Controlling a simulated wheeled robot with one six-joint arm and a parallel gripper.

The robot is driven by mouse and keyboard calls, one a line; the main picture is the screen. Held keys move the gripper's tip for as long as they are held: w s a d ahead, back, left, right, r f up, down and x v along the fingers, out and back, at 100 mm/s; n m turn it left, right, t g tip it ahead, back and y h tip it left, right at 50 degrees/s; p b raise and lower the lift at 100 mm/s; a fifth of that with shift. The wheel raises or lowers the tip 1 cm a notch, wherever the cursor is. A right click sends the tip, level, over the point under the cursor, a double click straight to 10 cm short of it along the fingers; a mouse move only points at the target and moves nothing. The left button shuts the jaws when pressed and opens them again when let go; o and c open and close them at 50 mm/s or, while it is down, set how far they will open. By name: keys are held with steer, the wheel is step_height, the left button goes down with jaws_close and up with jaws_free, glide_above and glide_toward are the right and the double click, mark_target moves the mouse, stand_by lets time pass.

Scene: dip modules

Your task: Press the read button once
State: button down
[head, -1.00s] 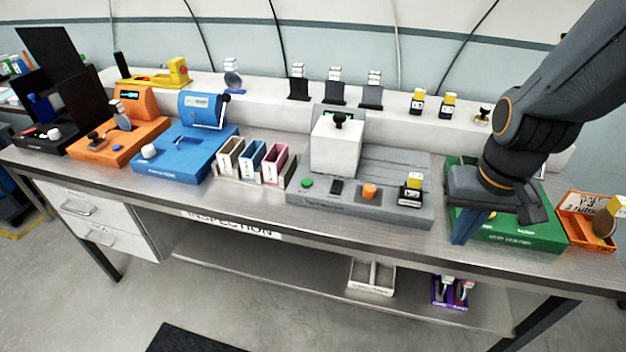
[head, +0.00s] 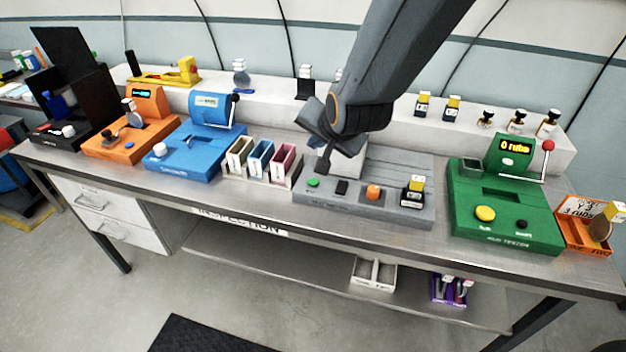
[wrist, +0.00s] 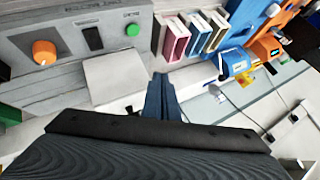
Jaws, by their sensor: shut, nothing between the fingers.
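No button label reads clearly as "read", so I cannot tell which button it is. The grey machine (head: 430,165) has a green button (head: 313,183), a black switch (head: 341,187) and an orange knob (head: 373,192) on its front. The green tester (head: 462,225) has a yellow button (head: 485,213) and a small black button (head: 521,223). The blue machine (head: 185,165) and orange machine (head: 110,145) have small knobs or buttons.
A holder with coloured slots (head: 262,165) stands between the blue and grey machines. The raised back shelf (head: 400,125) carries several small items. An orange tray (head: 585,235) sits at the right end. The green tester's lever with a red ball (head: 548,146) stands up.

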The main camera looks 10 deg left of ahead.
mark_target(315, 185)
stand_by(0.4)
step_height(315, 185, down, 9)
steer(key=b, duration=0.6)
stand_by(2.0)
steer(key=shift+f+b, duration=0.3)
steer(key=shift+f, duration=0.05)
steer(key=shift+f, duration=0.35)
stand_by(0.6)
steer(key=shift+r, duration=0.1)
steer(key=shift+r+p, duration=0.35)
steer(key=shift+r, duration=0.35)
